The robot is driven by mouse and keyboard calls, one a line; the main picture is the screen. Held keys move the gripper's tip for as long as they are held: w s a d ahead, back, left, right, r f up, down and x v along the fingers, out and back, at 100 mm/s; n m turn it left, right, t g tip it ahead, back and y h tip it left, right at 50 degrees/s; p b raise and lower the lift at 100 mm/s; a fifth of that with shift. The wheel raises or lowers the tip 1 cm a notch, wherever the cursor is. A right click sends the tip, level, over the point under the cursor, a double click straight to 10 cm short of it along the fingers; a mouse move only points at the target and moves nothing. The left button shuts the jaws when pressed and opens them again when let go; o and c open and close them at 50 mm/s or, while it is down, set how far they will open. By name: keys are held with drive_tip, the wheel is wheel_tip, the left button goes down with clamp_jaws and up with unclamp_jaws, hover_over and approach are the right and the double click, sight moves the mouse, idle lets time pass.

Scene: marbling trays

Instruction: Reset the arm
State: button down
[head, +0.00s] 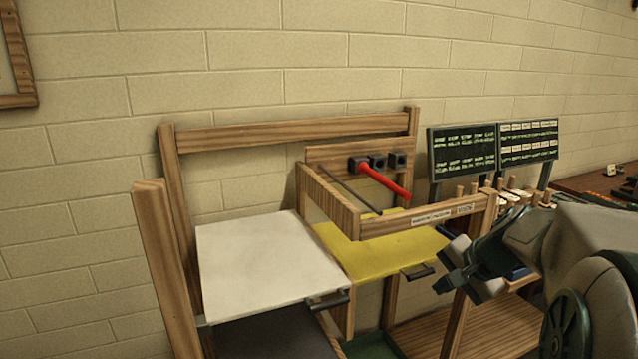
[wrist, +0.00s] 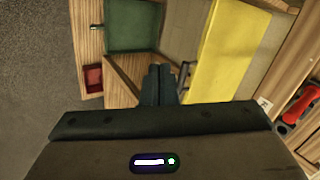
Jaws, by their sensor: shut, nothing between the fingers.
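My gripper (head: 447,286) is at the right of the head view, in front of the wooden rack and near the yellow tray's handle. In the wrist view my gripper (wrist: 160,72) shows its two dark fingers together, with nothing between them. The arm comes in from the right edge of the head view and hides part of the rack and what stands behind it. The yellow tray (head: 430,243) lies in the rack just left of the gripper, and it also shows in the wrist view (wrist: 228,45). I cannot tell whether the fingers touch the rack.
A white tray (head: 262,262) with a dark handle sits at the left of the rack. A red-handled tool (head: 385,180) hangs from dark holders above the yellow tray. A green tray (wrist: 132,25) lies lower down. Two dark boards (head: 495,147) stand behind. Open floor shows left in the wrist view.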

drive_tip(key=s+a+f+n+g+h+p, duration=0.1)
drive_tip(key=s+a+n, duration=0.4)
drive_tip(key=s, duration=0.4)
drive_tip(key=s+a+f+n+g+h+p, duration=0.1)
drive_tip(key=s+a+n+g+h+p, duration=0.1)
drive_tip(key=s+a+n, duration=0.3)
drive_tip(key=s+a, duration=0.2)
drive_tip(key=s, duration=0.2)
drive_tip(key=shift+s+f+n, duration=0.2)
drive_tip(key=shift+s+n, duration=0.15)
drive_tip(key=shift+n, duration=0.05)
